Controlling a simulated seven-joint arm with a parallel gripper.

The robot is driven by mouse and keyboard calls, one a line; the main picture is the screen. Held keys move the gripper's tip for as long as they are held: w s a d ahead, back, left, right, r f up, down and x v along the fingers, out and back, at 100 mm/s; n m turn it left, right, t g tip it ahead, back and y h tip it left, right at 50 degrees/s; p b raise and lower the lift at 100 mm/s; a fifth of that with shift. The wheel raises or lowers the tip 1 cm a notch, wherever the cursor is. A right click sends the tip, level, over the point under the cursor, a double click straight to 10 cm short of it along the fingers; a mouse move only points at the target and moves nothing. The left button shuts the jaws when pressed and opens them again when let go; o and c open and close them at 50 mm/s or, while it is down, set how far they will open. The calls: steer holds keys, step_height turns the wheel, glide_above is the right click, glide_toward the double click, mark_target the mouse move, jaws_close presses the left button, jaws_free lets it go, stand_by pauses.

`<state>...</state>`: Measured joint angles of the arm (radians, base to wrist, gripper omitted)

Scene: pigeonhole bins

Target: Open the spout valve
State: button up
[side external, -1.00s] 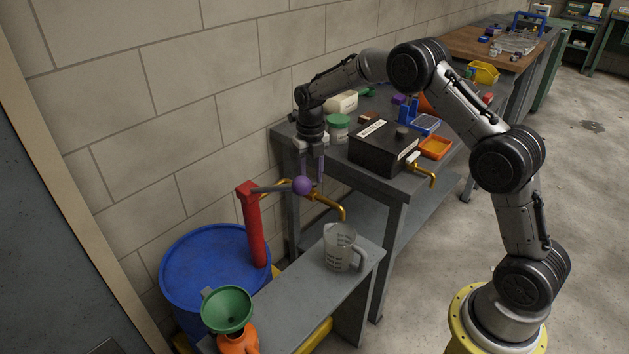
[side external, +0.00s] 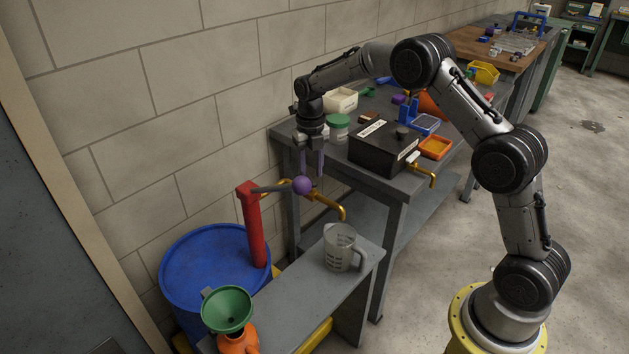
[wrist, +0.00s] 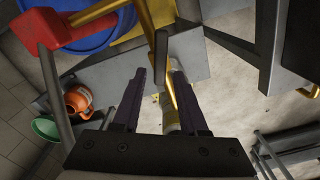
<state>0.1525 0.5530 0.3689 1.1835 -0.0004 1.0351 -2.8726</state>
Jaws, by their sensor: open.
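The brass spout (side external: 328,205) runs out from the red pump post (side external: 252,225) and ends over the clear measuring jug (side external: 342,250). In the wrist view, a dark flat lever (wrist: 161,55) stands at the brass spout (wrist: 146,18); it looks like the valve handle. My gripper (side external: 311,176) is open and empty, pointing down above the spout. In the wrist view, my gripper (wrist: 156,76) has the lever between and just beyond its fingertips, with no clear contact. The purple ball (side external: 302,185) of the pump's grey arm overlaps a fingertip in the side view.
A blue drum (side external: 205,265) stands under the pump. A green funnel (side external: 227,309) sits over an orange jug (side external: 238,343). A black box (side external: 383,150) with another brass spout (side external: 424,175) is on the bench behind. The low shelf (side external: 295,305) is partly clear.

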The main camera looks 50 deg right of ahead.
steer(key=shift+f, duration=1)
steer(key=shift+c, duration=0.3)
jaws_close()
steer(key=shift+n, duration=0.3)
steer(key=shift+o, duration=0.3)
jaws_free()
